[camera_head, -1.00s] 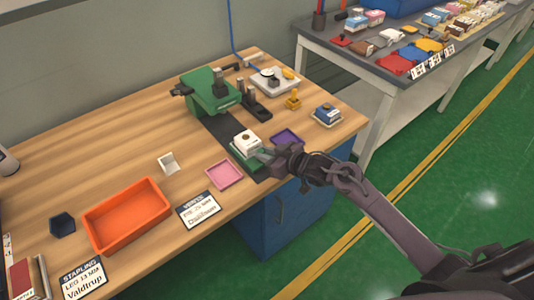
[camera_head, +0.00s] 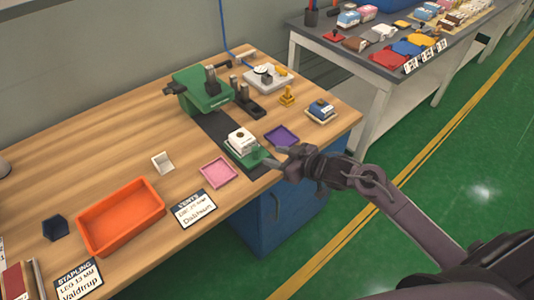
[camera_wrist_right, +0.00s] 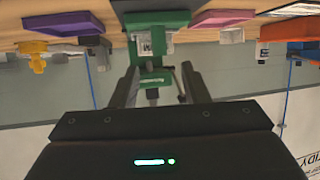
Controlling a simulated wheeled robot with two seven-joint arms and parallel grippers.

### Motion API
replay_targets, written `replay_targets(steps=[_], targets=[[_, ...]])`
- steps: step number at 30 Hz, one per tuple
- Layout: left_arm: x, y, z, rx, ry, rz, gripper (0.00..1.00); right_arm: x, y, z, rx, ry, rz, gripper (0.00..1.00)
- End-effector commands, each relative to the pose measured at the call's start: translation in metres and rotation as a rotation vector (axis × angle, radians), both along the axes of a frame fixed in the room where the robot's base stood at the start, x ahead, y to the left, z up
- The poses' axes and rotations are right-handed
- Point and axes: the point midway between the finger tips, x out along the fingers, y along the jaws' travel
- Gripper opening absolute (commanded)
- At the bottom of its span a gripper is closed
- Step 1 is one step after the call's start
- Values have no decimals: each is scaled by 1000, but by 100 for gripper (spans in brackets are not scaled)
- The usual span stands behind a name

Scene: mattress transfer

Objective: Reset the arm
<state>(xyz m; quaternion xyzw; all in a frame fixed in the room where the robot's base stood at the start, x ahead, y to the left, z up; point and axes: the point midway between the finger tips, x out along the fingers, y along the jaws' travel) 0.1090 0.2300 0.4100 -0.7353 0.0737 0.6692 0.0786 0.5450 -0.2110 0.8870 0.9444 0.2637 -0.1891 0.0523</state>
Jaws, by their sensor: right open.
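My right gripper (camera_head: 272,157) is open and empty above the front edge of the wooden table (camera_head: 110,145). Its arm comes in from the lower right. The fingertips point left, just beside a small white block (camera_head: 241,139) on a green base (camera_head: 248,158), with a gap to the block. In the right wrist view the two dark fingers (camera_wrist_right: 158,88) stand apart with nothing held between them; the picture is upside down. My left gripper is not in view.
A green machine (camera_head: 203,88) stands behind the block. A purple tray (camera_head: 282,136), a pink tray (camera_head: 218,173) and an orange bin (camera_head: 120,215) lie on the table. A second table (camera_head: 375,61) with many parts stands at the back right. Green floor is open at right.

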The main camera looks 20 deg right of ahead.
Motion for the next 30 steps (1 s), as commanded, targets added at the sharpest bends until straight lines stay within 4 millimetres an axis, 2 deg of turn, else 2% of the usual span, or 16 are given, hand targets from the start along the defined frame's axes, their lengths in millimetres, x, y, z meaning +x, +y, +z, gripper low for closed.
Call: replay_targets(steps=[4, 19, 23, 26, 30], targets=[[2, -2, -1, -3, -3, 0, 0, -8, -4, 4, 0, 0, 1, 41], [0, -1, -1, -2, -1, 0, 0, -8, -5, 5, 0, 0, 1, 41], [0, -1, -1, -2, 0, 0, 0, -13, 0, 2, -20, 10, -20, 41], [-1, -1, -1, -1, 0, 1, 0, -24, 9, -3, -73, 43, -78, 41], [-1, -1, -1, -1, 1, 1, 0, -57, 18, -9, -183, 159, -206, 41]])
